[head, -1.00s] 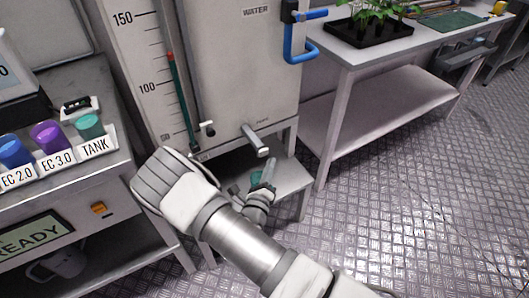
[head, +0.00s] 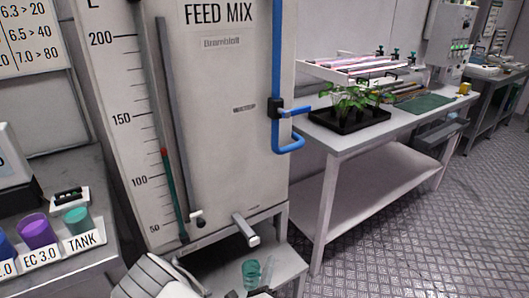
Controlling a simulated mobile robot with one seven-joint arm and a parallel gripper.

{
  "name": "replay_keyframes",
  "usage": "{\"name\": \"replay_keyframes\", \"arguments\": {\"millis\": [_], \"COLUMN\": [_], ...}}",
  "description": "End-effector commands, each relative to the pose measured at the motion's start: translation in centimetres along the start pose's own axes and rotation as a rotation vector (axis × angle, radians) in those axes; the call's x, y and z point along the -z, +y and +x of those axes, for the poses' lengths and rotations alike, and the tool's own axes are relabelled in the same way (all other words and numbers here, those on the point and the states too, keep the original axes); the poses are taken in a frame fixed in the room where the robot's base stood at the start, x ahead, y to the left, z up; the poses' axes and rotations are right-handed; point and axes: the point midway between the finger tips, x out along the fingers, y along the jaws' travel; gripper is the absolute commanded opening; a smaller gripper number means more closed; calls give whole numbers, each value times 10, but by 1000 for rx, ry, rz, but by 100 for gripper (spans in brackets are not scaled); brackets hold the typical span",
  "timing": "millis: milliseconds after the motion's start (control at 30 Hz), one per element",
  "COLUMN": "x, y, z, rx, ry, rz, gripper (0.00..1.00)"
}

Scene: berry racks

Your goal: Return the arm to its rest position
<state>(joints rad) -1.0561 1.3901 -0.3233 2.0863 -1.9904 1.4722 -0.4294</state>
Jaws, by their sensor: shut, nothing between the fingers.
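My arm shows only in part at the bottom edge of the head view, with a pale ribbed link (head: 152,278) at the lower left.
The FEED MIX tank (head: 228,120) with its scale and spout (head: 246,230) stands close ahead. A left bench holds purple and teal cups. A white table (head: 352,137) with a plant tray (head: 348,122) stands right. The floor (head: 420,240) at right is clear.

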Motion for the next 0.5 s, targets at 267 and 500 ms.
{"name": "replay_keyframes", "arguments": {"millis": [267, 500], "x": [-6, 5], "y": [-78, -170], "z": [22, 21], "rx": [238, 541], "ry": [198, 448], "rz": [226, 535], "gripper": [0, 0]}}
